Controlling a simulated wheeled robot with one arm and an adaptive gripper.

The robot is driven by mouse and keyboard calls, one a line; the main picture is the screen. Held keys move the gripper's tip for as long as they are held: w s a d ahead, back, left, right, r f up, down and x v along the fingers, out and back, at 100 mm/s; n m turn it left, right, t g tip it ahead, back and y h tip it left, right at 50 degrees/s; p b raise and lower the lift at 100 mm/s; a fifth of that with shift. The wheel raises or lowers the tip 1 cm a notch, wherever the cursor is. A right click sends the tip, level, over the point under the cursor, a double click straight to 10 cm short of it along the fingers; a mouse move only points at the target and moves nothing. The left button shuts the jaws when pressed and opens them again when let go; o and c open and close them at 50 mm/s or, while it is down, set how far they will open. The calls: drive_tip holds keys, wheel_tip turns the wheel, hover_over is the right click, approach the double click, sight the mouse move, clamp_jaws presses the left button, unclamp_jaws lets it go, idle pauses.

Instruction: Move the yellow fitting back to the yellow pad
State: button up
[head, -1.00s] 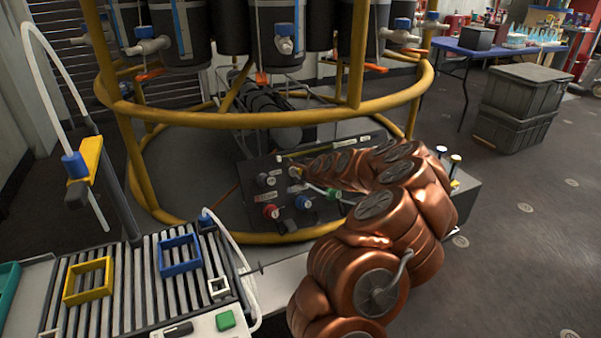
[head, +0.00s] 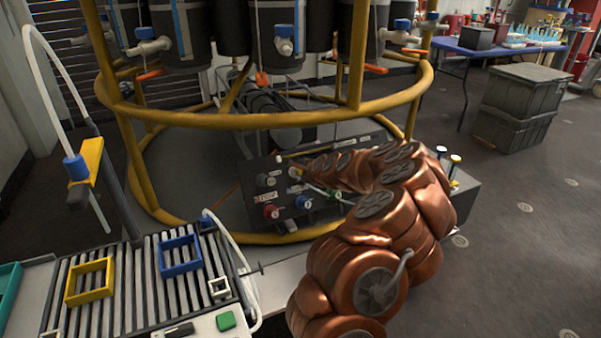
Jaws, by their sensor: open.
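The yellow pad (head: 90,283) is an empty square yellow frame on the slatted rack at the lower left. A small yellowish piece (head: 296,172), perhaps the yellow fitting, shows on the dark valve panel near the end of my arm. It is too small to be sure. My copper arm reaches from the bottom to the panel. My gripper (head: 303,175) is at its far left end, close to this piece. The jaws are open, but small and mostly hidden; I cannot tell whether they touch anything.
The dark panel (head: 254,207) carries red, blue, green and pale knobs. A yellow ring rail (head: 270,117) passes above it. On the slatted rack (head: 137,290) sits a blue frame (head: 180,256); a post with a white hose (head: 52,75) stands behind.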

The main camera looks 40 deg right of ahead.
idle(0.3)
clamp_jaws()
idle(0.3)
drive_tip(key=shift+s+r, duration=0.1)
drive_tip(key=shift+p+v, duration=2.8)
drive_tip(key=shift+p, duration=0.05)
